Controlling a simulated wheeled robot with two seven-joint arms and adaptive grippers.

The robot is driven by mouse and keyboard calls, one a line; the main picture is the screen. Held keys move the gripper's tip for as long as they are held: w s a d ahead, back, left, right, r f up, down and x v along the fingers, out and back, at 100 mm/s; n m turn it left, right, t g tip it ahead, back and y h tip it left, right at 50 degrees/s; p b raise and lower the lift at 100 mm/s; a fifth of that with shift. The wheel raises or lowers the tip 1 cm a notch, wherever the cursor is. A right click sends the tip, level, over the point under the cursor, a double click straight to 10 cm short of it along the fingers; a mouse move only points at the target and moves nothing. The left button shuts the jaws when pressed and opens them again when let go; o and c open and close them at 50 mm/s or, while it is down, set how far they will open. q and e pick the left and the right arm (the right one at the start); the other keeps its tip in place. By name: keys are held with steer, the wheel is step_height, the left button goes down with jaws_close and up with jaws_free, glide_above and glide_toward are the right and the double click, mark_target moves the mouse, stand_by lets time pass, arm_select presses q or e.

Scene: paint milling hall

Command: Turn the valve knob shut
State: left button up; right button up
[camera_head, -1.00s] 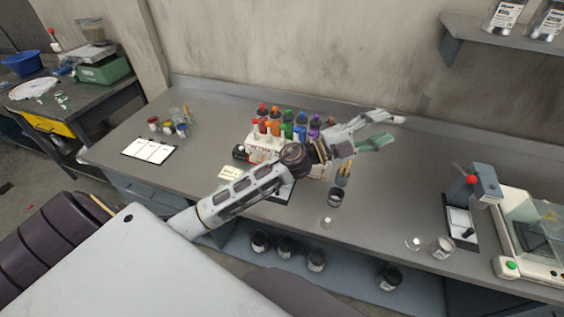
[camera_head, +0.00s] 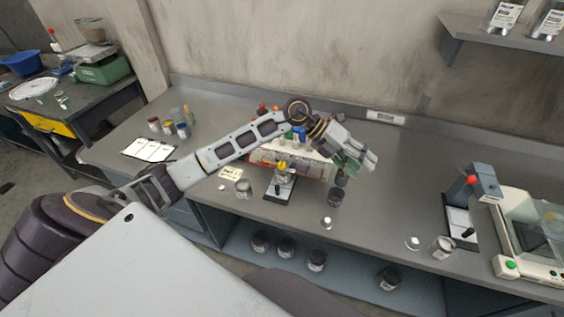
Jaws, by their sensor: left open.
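A small stand on a dark base (camera_head: 279,190) sits near the middle of the bench, with a small yellow part on top (camera_head: 282,166) that looks like the valve knob; its exact shape is too small to tell. My left gripper (camera_head: 358,164) is open and empty, above the bench to the right of the stand and apart from it. My right gripper does not show.
A white rack (camera_head: 290,158) of coloured bottles stands behind the stand. A grey device with a red ball (camera_head: 471,180) and a balance (camera_head: 530,230) stand at right. The bench between is mostly clear.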

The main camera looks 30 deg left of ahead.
arm_select(q)
steer(key=w+a+f+y, duration=0.1)
steer(key=a+y, duration=0.2)
steer(key=a, duration=0.3)
steer(key=a+f+y, duration=0.2)
steer(key=a+y, duration=0.1)
steer(key=a, duration=0.3)
step_height(320, 180, up, 2)
steer(key=r+n+g+y, duration=0.1)
steer(key=n+g+y, duration=0.1)
steer(key=y, duration=0.4)
glide_above(282, 164)
steer(key=shift+f, duration=0.25)
steer(key=shift+f+p, duration=1.6)
steer(key=shift+f, duration=5.35)
steer(key=shift+c, duration=0.2)
steer(key=c, duration=1)
